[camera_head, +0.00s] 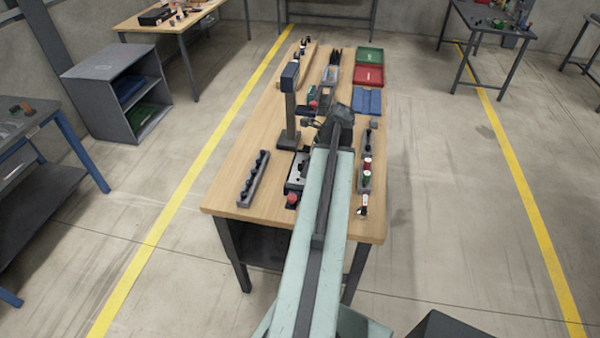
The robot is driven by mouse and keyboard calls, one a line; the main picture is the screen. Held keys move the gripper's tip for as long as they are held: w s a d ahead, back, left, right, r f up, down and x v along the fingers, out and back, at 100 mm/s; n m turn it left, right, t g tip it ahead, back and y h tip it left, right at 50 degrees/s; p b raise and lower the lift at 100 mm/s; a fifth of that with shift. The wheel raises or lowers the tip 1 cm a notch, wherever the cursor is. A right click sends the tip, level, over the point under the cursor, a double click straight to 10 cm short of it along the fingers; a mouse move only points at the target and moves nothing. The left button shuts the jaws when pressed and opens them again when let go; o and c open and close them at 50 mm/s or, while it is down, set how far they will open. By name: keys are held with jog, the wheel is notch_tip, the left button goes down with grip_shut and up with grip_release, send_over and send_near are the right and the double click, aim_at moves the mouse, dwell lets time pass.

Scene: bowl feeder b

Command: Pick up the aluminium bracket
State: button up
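My arm reaches forward over the long wooden workbench (228,194). Its end, with my gripper (312,122), is over the middle of the bench, just right of a dark post with a box-shaped head (289,78). The gripper is small and dark here, and I cannot tell whether its fingers are open or shut or hold anything. I cannot make out the aluminium bracket with certainty. My arm hides part of the bench middle and front.
A grey rack with black knobs (253,180) lies at front left, a black device with a red button (293,199) beside my arm. Green (370,55), red (368,76) and blue (368,101) trays line the right edge.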

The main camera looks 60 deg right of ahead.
aim_at(298, 184)
jog(key=shift+b+x, duration=1.1)
jog(key=shift+x, duration=0.05)
jog(key=b+x, duration=0.2)
jog(key=x, duration=0.1)
jog(key=b+x, duration=0.3)
jog(key=shift+s+a, duration=0.15)
jog(key=shift+a, duration=0.05)
jog(key=shift+r, duration=0.2)
grip_shut()
